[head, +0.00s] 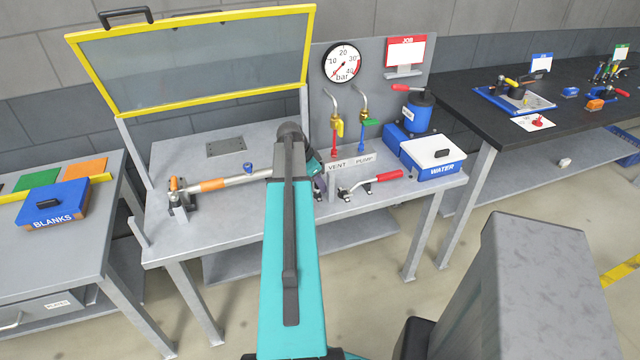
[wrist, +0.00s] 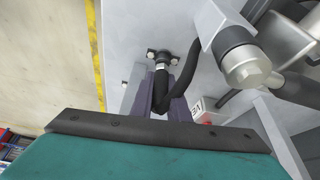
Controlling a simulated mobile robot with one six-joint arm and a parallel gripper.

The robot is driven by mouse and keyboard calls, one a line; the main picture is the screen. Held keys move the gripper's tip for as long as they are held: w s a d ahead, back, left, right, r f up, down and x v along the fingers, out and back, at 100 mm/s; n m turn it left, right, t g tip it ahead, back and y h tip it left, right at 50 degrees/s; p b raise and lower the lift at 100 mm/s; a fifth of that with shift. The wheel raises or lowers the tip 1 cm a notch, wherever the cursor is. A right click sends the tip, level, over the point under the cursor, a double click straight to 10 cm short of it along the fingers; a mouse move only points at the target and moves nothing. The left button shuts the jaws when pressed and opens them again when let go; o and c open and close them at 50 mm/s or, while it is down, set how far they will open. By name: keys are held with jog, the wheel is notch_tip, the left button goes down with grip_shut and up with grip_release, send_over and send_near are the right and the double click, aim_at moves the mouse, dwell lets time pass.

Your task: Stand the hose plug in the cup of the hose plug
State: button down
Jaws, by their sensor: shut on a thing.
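In the wrist view the hose plug (wrist: 161,82) is a dark piece with a silver collar, held between the dark purple fingers of my gripper (wrist: 162,92). A black hose runs from it in a loop to the right. Just beyond its collar is a black round flange (wrist: 160,55) with bolts at its sides on the grey surface, which looks like the cup. I cannot tell whether the plug is in it or only in line with it. In the head view my arm hides the plug and cup; a bit of my gripper (head: 318,188) shows at the bench's front edge.
A silver tube (head: 222,183) with an orange band lies along the bench (head: 215,235), left of my gripper. The raised yellow-framed guard (head: 195,60) is behind.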

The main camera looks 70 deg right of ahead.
jog(key=shift+f, duration=0.25)
jog(key=c, duration=1.7)
grip_release()
jog(key=shift+o, duration=0.4)
jog(key=shift+a+f, duration=0.1)
jog(key=b+v, duration=0.3)
jog(key=v, duration=1.1)
jog(key=shift+w, duration=0.1)
